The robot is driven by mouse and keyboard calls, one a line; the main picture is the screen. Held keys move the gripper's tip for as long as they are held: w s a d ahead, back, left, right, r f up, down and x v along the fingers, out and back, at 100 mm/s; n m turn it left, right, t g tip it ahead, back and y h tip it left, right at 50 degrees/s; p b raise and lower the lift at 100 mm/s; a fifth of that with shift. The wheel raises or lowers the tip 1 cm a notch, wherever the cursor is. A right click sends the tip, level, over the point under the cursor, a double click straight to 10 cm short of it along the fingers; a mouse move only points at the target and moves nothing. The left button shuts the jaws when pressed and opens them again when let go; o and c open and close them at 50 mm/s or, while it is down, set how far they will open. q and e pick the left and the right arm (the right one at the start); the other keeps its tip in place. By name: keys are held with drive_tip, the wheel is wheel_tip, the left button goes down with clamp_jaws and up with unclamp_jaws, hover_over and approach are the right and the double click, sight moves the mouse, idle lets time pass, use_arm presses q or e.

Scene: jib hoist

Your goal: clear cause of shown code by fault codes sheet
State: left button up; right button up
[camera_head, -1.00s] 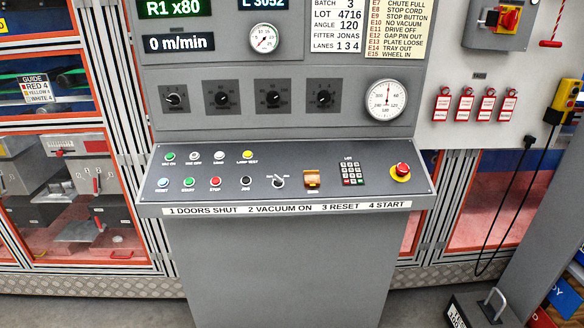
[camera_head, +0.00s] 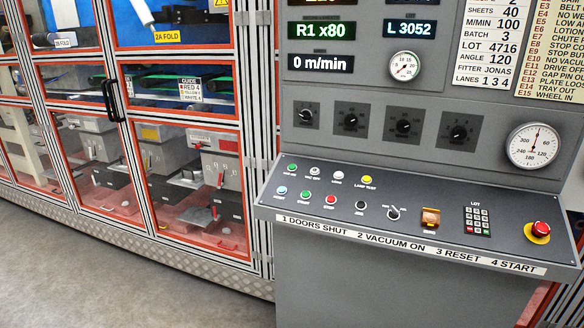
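The fault codes sheet (camera_head: 552,60) is at the top right, cut by the picture's edge; lines such as "STOP CORD", "NO VACUUM", "DRIVE OFF", "GAP PIN OUT" and "TRAY OUT" show. A display (camera_head: 323,4) at the top is cut off, so its code cannot be read. Displays below read "R1 x80" (camera_head: 321,30), "L 3052" (camera_head: 410,28) and "0 m/min" (camera_head: 321,63). The sloped control panel (camera_head: 340,228) carries coloured buttons, a keypad (camera_head: 477,220) and a red stop button (camera_head: 540,229) on yellow. Neither gripper is in view.
Left of the console stand orange-framed clear doors (camera_head: 204,192) with a black handle (camera_head: 113,100); they look shut. Grey units with small red levers (camera_head: 220,160) sit behind them. A "GUIDE RED 4" label (camera_head: 190,90) hangs above. Grey floor (camera_head: 90,275) lies clear in front.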

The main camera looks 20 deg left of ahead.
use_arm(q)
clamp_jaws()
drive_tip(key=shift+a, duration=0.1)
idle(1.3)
